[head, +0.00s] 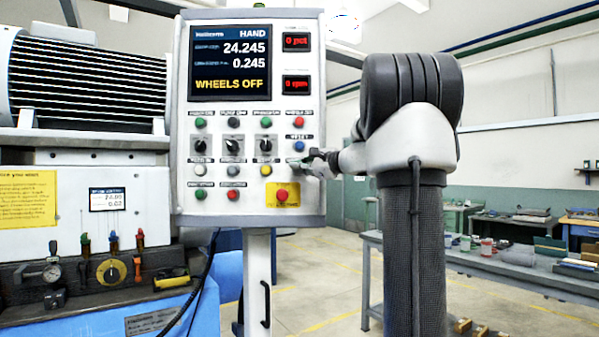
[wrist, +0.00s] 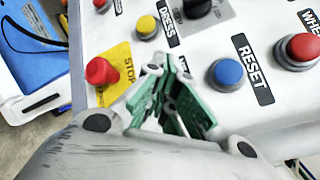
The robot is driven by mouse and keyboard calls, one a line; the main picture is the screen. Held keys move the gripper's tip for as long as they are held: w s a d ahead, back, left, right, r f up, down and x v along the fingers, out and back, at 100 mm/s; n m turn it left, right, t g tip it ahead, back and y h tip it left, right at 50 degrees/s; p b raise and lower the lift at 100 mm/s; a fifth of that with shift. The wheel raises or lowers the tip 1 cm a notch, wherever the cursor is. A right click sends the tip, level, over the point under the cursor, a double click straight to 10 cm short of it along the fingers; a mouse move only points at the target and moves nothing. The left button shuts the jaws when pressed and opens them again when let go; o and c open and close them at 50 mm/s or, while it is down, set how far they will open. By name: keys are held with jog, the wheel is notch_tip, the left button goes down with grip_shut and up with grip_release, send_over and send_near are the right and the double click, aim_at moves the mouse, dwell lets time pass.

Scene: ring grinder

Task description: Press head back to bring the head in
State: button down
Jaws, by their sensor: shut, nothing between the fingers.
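The control panel (head: 249,118) stands upright at centre in the head view, with rows of buttons and knobs. Most of its labels are too small to read, and I cannot tell which button is head back. My gripper (head: 300,163) is shut and empty at the panel's lower right part. In the wrist view its green fingertips (wrist: 172,70) point at the panel face between the yellow button (wrist: 146,26) marked DRESS and the blue RESET button (wrist: 226,72). I cannot tell whether they touch the panel.
A red stop button (wrist: 101,71) on a yellow plate sits close left of the fingers. A red button (wrist: 299,48) is at the right. The panel screen (head: 231,62) reads HAND, 24.245, 0.245 and WHEELS OFF. A bench (head: 480,262) stands at the right.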

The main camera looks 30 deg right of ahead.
jog(key=shift+s+a, duration=0.3)
jog(key=shift+s, duration=0.2)
jog(key=shift+s+a, duration=0.45)
jog(key=shift+s, duration=0.25)
jog(key=shift+s+a, duration=0.4)
jog(key=shift+s, duration=0.35)
jog(key=shift+s+a, duration=0.45)
jog(key=shift+s, duration=0.25)
jog(key=s+f+n+g, duration=0.4)
jog(key=s+f+n, duration=0.1)
jog(key=f, duration=0.6)
jog(key=s+a+f+n+g+h, duration=0.1)
jog(key=s+a+f+n+g, duration=0.1)
jog(key=s+f+n, duration=0.3)
jog(key=s+a+f+n+g+h, duration=0.2)
jog(key=s+a+f+n, duration=0.3)
jog(key=s, duration=0.7)
jog(key=s+a+f+n+g+h, duration=0.1)
jog(key=s+a+f+n+g, duration=0.2)
jog(key=s+f+n, duration=0.3)
jog(key=shift+s+a+f+n+g, duration=0.2)
jog(key=shift+s+a+n+g, duration=0.3)
jog(key=shift+s+n, duration=0.85)
